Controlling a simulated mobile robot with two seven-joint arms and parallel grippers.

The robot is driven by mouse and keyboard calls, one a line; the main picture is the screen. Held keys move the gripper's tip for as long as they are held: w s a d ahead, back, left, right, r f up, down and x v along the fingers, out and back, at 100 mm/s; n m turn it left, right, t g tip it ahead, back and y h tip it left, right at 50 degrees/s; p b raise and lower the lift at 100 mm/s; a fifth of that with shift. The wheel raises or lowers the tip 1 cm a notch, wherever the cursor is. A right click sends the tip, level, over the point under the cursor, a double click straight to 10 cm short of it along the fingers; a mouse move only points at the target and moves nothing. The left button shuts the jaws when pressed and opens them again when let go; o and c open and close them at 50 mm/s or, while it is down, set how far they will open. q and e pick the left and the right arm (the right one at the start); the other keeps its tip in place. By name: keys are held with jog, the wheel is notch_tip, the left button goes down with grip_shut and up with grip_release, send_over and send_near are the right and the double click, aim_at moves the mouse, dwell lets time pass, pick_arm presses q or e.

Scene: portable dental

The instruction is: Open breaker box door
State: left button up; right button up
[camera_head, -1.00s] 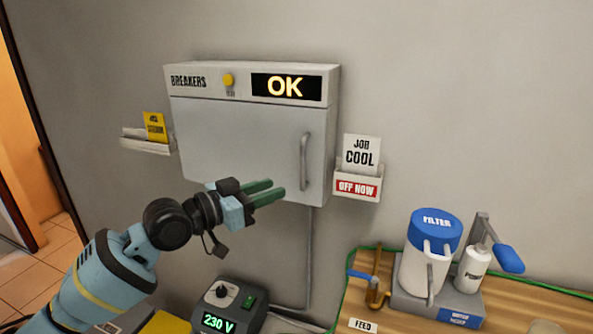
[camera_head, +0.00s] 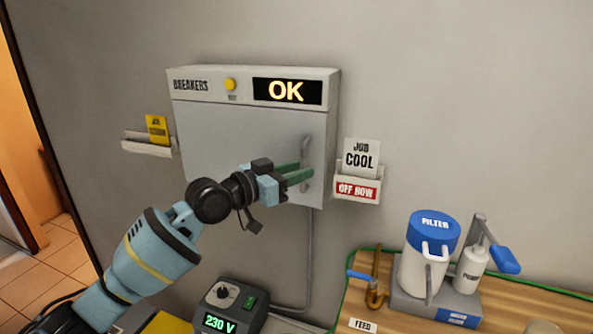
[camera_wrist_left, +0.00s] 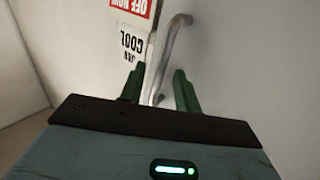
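The breaker box (camera_head: 250,135) hangs on the wall with its door (camera_head: 225,145) shut. A vertical bar handle (camera_head: 306,150) is on the right side of the door. My left gripper (camera_head: 312,173) is at the lower part of the handle, with its green fingers open. In the left wrist view, the handle (camera_wrist_left: 168,55) runs up between the two fingertips (camera_wrist_left: 158,85); I see space beside it, so the fingers do not look closed on it. My right gripper is not in view.
A card holder (camera_head: 358,188) with a "COOL" card is on the wall close right of the box. A 230 V unit (camera_head: 228,308) and a wooden bench (camera_head: 390,318) with a filter (camera_head: 425,260) stand below.

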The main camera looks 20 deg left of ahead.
pick_arm(q)
jog(key=shift+w+d, duration=0.15)
jog(key=shift+w, duration=0.05)
grip_shut()
dwell(0.3)
